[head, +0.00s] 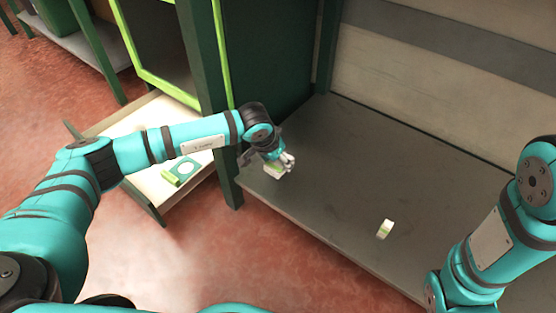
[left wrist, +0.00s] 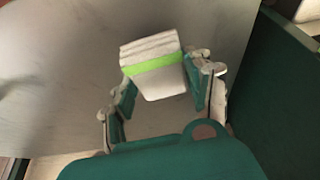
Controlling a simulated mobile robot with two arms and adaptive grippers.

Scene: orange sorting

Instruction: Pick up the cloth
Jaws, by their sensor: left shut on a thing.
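The cloth (left wrist: 155,86), a folded white bundle with a bright green band, shows in the left wrist view between the fingers of my left gripper (left wrist: 165,84). My left gripper is shut on it. In the head view my left gripper (head: 280,163) is over the left end of the grey shelf, with the pale cloth (head: 276,173) at its fingertips. I cannot tell whether the cloth still touches the shelf. My right arm comes in at the right edge of the head view, and its gripper is out of the picture.
A small white and green roll (head: 384,229) stands on the grey shelf (head: 330,190) near its front edge. A dark green post (head: 213,100) is close to my left gripper. An open drawer (head: 150,115) at left holds a green and white item (head: 182,172).

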